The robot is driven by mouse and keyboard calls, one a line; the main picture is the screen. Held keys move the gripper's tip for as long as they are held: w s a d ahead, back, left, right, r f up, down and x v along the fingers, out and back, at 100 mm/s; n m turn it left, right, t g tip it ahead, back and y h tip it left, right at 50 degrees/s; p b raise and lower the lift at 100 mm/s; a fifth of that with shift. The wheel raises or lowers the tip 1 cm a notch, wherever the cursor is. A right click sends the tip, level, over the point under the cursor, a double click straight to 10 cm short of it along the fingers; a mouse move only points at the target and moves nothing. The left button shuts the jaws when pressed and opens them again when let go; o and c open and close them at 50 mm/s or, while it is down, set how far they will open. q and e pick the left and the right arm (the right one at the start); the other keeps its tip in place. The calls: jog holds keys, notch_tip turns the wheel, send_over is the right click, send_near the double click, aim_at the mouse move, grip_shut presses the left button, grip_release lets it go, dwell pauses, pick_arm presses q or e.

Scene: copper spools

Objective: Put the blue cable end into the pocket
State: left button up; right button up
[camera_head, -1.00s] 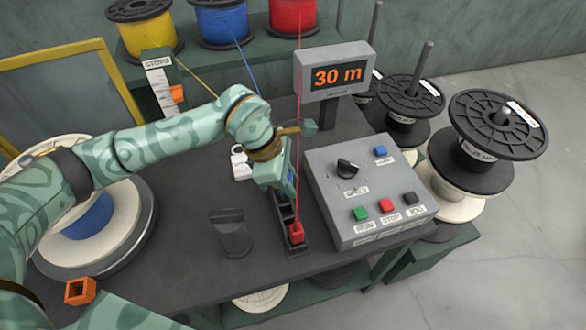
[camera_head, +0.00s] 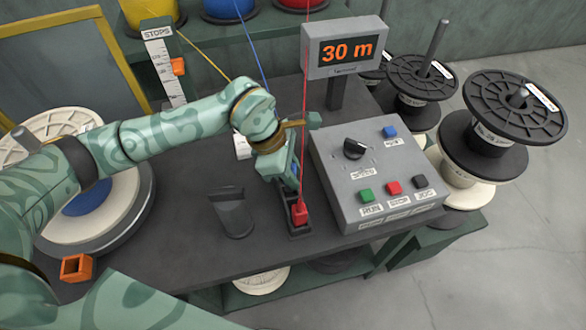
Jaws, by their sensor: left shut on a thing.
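My left gripper (camera_head: 284,178) points down over the narrow black pocket rack (camera_head: 300,231) and is shut on the blue cable end (camera_head: 296,170). Only a small blue patch of it shows beside the fingers. The gripper hides the rack's rear pockets, so I cannot tell whether the blue end is inside one. The red cable end (camera_head: 299,213) stands in the rack's front pocket, with its red cable running upward. The blue cable (camera_head: 254,60) runs from the blue spool (camera_head: 228,8) down behind my wrist. My right gripper is not in view.
A grey control box (camera_head: 375,180) stands close right of the rack, with a "30 m" display (camera_head: 346,50) behind it. A dark stand (camera_head: 232,212) is left of the rack. A large spool (camera_head: 120,215) and orange block (camera_head: 76,267) are further left.

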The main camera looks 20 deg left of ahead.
pick_arm(q)
jog(key=shift+r, duration=0.1)
dwell(0.5)
jog(key=shift+d+f+b, duration=0.15)
jog(key=shift+f+b, duration=0.3)
jog(key=shift+f, duration=1.4)
jog(key=o, duration=1.1)
